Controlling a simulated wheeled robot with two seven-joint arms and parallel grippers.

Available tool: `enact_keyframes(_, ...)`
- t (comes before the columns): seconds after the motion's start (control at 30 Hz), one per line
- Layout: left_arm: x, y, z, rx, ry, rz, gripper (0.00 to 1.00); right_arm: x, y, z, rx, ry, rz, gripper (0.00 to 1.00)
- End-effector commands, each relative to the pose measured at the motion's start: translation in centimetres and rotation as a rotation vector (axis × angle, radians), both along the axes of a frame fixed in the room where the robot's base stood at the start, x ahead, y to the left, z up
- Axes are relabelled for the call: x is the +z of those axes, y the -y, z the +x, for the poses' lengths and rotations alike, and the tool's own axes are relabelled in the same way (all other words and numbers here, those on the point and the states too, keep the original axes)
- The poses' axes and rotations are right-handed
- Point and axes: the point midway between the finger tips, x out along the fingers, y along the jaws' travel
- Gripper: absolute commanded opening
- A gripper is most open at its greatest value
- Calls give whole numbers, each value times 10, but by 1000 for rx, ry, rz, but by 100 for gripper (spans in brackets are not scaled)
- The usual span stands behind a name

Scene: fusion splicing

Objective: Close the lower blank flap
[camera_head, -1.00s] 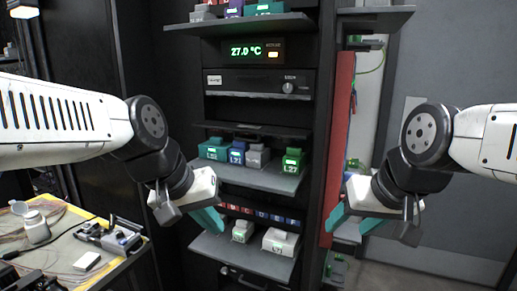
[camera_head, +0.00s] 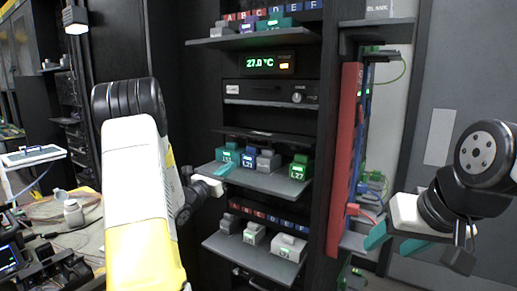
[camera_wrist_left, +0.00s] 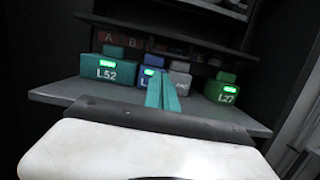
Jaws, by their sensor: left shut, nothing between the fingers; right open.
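A dark, thin flap-like panel (camera_head: 265,134) juts out from the rack below the temperature display unit. I cannot tell whether it is the lower blank flap, as no label on it is readable. It also shows across the upper part of the left wrist view (camera_wrist_left: 165,32). My left gripper (camera_head: 230,169) is shut and empty, its teal fingers in front of the middle shelf, below that panel. In the left wrist view its fingertips (camera_wrist_left: 162,92) overlap the blue and grey modules. My right gripper (camera_head: 393,240) is open and empty, right of the rack.
The middle shelf (camera_head: 262,183) holds several labelled modules, with a green L27 module (camera_head: 300,168) at right. A lower shelf (camera_head: 255,257) carries grey modules. A red vertical panel (camera_head: 343,160) borders the rack's right side. A cluttered bench stands at left.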

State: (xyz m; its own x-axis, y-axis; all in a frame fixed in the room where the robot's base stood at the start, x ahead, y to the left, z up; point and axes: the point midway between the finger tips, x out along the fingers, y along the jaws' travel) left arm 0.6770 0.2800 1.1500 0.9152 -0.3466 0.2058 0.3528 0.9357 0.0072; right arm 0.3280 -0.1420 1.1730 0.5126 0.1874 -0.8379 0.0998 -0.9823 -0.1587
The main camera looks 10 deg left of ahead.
Motion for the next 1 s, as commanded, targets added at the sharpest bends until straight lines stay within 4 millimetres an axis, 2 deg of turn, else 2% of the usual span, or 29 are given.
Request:
enact_keyframes(0.07,-1,-4,5,14,2,-10,0,0,0,0,0,0,0,54)
enact_keyframes(0.23,4,5,25,12,3,-9,0,0,0,0,0,0,0,54)
enact_keyframes(0.6,20,32,97,10,1,-8,0,0,0,0,0,0,0,54)
enact_keyframes(0.7,40,30,94,13,4,-7,0,0,0,0,0,0,0,54)
enact_keyframes(0.8,51,30,94,13,4,-8,0,0,0,0,0,1,0,54)
enact_keyframes(1.0,60,30,94,13,1,-9,0,0,0,0,0,0,0,54)
